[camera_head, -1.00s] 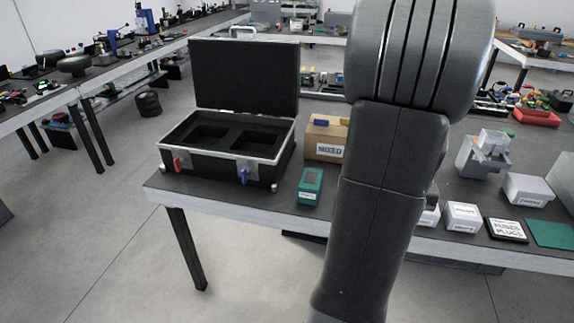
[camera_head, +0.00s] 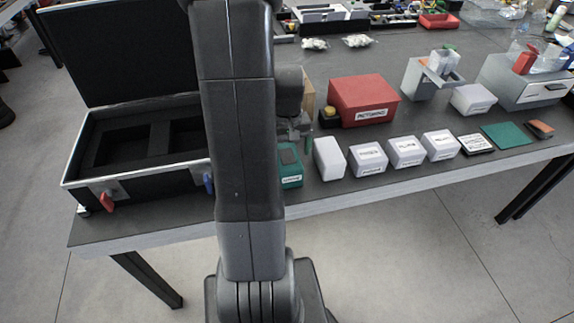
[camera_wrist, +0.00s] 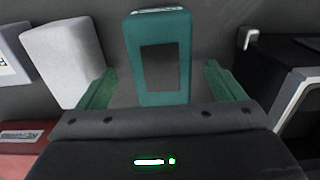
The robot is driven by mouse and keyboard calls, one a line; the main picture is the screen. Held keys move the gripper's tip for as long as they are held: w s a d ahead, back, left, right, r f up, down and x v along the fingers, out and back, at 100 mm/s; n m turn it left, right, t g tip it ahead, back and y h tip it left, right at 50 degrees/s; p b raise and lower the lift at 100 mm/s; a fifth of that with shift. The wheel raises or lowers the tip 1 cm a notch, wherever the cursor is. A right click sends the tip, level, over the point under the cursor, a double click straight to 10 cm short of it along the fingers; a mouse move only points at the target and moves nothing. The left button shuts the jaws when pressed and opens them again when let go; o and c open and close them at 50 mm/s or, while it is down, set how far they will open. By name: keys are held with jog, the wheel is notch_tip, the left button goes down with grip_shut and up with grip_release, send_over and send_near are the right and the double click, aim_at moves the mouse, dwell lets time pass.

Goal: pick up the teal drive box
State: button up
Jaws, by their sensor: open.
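The teal drive box (camera_head: 290,167) stands on the grey table near its front edge, partly hidden by my arm in the head view. It has a dark panel on top and a white label on its front. In the wrist view the teal drive box (camera_wrist: 160,62) lies between and ahead of the two green fingers of my gripper (camera_wrist: 160,88). The fingers are apart, one on each side of the box, with a gap on both sides. My gripper is open and holds nothing. In the head view my arm hides most of it.
An open black case (camera_head: 88,165) stands left of the box, with red and blue latches. A blank white box (camera_head: 329,158) stands close on the right, then several labelled white boxes. A red box (camera_head: 362,99) is behind them. The case edge and white box flank the gripper.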

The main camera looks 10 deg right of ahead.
jog(key=shift+f, duration=3.3)
jog(key=c, duration=1.3)
jog(key=shift+w, duration=0.1)
jog(key=shift+c, duration=0.9)
jog(key=shift+r, duration=0.15)
